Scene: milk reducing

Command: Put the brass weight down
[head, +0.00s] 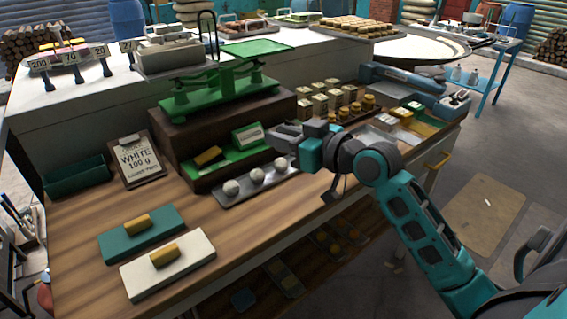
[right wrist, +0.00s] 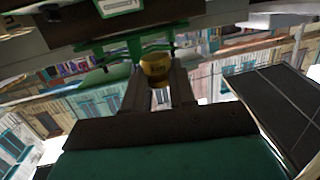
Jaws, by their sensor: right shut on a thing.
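My right gripper (head: 284,140) reaches in from the right, above the metal tray and beside the brown stand under the green balance scale (head: 215,90). In the right wrist view, a round brass weight (right wrist: 156,68) sits between the two fingers of this gripper (right wrist: 158,88), which is shut on it. In the head view the held weight is hidden by the gripper. Several other brass weights (head: 369,102) stand on the counter behind my right arm. My left gripper is not in view.
A metal tray (head: 222,199) with three white balls lies below the gripper. A teal board (head: 115,243) and a white board (head: 140,284), each with a yellow block, lie at the front left. A clipboard (head: 138,162) reads "WHITE 100 g". Bare wood (head: 75,215) shows at the left.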

